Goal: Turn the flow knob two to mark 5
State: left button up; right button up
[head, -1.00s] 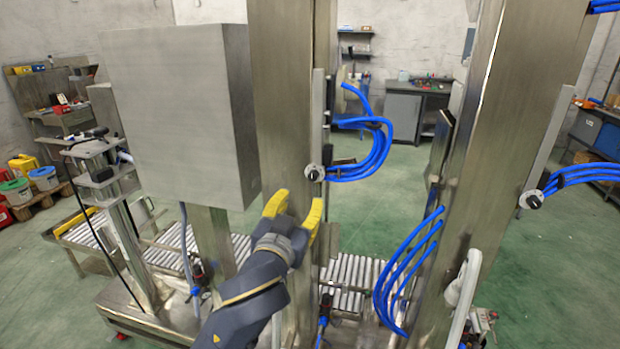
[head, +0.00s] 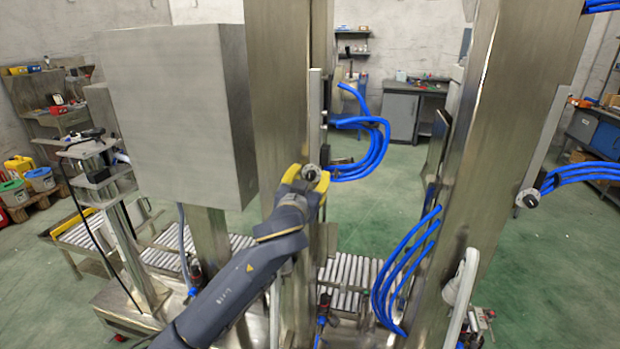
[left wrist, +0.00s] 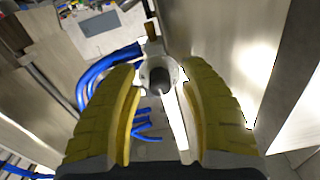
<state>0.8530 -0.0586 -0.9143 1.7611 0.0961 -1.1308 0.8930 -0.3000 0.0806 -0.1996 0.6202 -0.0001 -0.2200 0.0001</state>
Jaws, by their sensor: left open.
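A flow knob (head: 311,172), black on a round pale dial, sits on the edge of the middle steel column. A second, similar knob (head: 530,199) is on the right column. No number shows to tell which is knob two, and the dial marks are too small to read. My left gripper (head: 307,180) is open, its yellow fingers at the middle column's knob. In the left wrist view, that knob (left wrist: 158,78) lies between the open fingertips (left wrist: 158,84), with gaps on both sides, so the fingers are not closed on it. My right gripper is out of view.
Blue hoses (head: 375,150) come out to the right of the middle knob, close to the fingers. A large steel box (head: 175,115) stands left of the column. More blue hoses (head: 405,270) hang at the right column. Roller conveyors (head: 350,270) lie below.

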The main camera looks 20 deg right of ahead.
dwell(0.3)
pick_arm(q)
grip_shut()
dwell(0.3)
